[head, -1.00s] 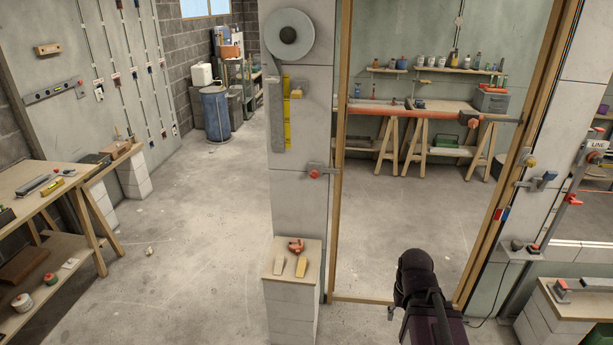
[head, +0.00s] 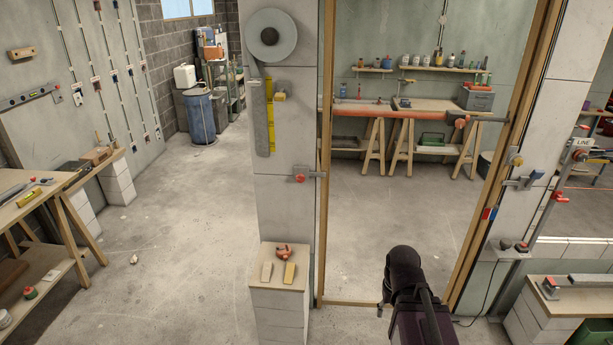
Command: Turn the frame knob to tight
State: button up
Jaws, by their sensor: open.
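A tall wooden frame (head: 327,220) stands right of the grey pillar. Several knob-like fittings show, and I cannot tell for sure which is the frame knob. A red knob (head: 300,175) on a grey bracket sits at the frame's left post. A yellow knob (head: 517,160) sits by the right post, above a blue-grey clamp (head: 525,180). My dark arm rises at the bottom centre, in front of the frame. My gripper's fingers do not show.
A block stand (head: 280,320) with a red clamp and two wedges stands below the pillar (head: 285,215). A wooden bench (head: 50,207) is at the left. At lower right a bench (head: 570,292) holds tools. The floor between left bench and pillar is mostly clear.

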aim_at(300, 178)
jog(key=i, duration=0.85)
jog(key=u, duration=0.05)
